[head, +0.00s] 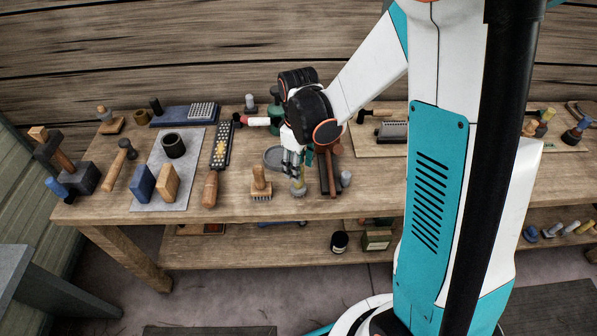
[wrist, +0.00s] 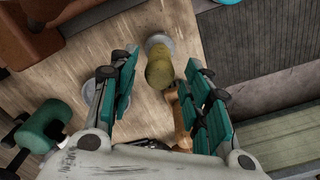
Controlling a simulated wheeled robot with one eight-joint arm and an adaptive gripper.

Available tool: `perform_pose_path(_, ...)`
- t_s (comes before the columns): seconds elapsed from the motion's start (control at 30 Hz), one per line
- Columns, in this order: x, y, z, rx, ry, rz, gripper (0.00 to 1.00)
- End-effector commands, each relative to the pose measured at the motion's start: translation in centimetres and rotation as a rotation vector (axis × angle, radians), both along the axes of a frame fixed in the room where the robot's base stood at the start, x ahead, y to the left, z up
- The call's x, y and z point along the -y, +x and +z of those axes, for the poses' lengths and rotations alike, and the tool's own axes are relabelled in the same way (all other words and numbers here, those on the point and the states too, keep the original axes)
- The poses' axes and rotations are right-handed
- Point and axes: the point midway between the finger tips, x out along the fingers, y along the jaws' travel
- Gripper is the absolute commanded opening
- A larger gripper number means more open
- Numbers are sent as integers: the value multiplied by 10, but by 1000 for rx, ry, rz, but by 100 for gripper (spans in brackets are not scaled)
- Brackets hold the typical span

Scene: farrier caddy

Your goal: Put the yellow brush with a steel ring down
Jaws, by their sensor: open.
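The yellow brush (wrist: 159,70) stands on the wooden bench between my gripper's fingers, with a pale grey round part at its far end in the wrist view. In the head view the yellow brush (head: 298,189) shows low at the bench's front, just below my fingers. My gripper (head: 297,166) points down over it. In the wrist view my gripper (wrist: 158,64) is open, with teal pads on both sides of the brush and a visible gap on the left. I cannot tell whether the right pads touch it. The steel ring is not clearly seen.
A wooden-handled brush (head: 261,186) stands close to the left. A brown-handled tool (head: 330,178) lies close to the right. A grey round dish (head: 272,158) is behind. The front edge of the bench (head: 235,215) is near. Bare wood lies right of the brown-handled tool.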

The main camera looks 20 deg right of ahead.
Motion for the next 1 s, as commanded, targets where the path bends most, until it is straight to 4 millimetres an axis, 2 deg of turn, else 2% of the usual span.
perform_pose_path(0.03,0,0,14,0,0,0,44)
perform_pose_path(0.2,0,0,40,0,0,0,44)
perform_pose_path(0.47,0,-2,60,11,0,-12,44)
perform_pose_path(0.57,0,-9,75,41,1,-44,44)
perform_pose_path(0.8,0,-38,127,176,17,-188,44)
perform_pose_path(1.0,0,-68,162,294,47,-315,44)
